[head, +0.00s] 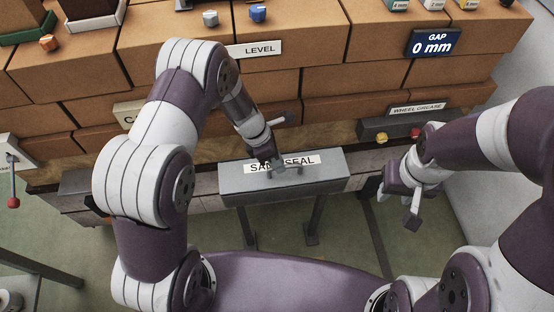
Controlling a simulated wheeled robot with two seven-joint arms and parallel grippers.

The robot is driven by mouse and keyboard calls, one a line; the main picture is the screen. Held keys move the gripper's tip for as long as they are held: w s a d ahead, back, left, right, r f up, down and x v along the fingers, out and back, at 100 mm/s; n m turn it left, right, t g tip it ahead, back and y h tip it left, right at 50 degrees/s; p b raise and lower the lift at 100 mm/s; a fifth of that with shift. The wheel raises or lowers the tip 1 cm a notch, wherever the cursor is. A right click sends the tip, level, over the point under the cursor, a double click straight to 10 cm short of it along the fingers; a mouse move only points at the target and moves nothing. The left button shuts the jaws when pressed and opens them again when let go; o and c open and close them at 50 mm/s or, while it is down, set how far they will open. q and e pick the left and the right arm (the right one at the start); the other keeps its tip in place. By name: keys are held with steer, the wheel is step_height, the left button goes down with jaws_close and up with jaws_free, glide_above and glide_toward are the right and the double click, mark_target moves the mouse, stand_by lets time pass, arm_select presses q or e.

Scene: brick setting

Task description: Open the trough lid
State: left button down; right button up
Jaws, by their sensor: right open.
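The trough (245,189) is a long grey box on dark legs, in the lower middle of the head view. Its grey lid lies flat on top, with a white label (311,159) reading partly "SAN… SEAL"; the middle of the label is hidden. My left gripper (273,163) points down at the middle of the lid, by what looks like a small handle. Whether its fingers grip or touch anything is too small to tell. My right gripper (399,205) is open and empty, to the right of the trough and apart from it.
A brick wall (340,75) rises behind the trough, with a "LEVEL" plate (260,49), a "GAP 0 mm" display (433,42) and small coloured blocks on top. A dark "WHEEL GREASE" box (372,128) stands near my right gripper. Green floor (345,255) shows below.

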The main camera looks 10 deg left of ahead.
arm_select(q)
steer(key=shift+w+r, duration=0.1)
steer(key=shift+r, duration=0.05)
steer(key=shift+w+a+r+p, duration=0.2)
steer(key=shift+w+r+p, duration=0.45)
steer(key=shift+p, duration=0.45)
steer(key=shift+w+a+r+p, duration=0.2)
steer(key=shift+w+r+p, duration=0.1)
steer(key=shift+w+p, duration=0.2)
steer(key=shift+w+a+r+p, duration=0.2)
steer(key=shift+w+r+p, duration=0.1)
steer(key=shift+w+p, duration=0.15)
steer(key=shift+w+a, duration=0.15)
steer(key=shift+w, duration=0.2)
steer(key=shift+w+a+f+p, duration=0.1)
steer(key=shift+w+a+p, duration=0.15)
steer(key=shift+w, duration=0.2)
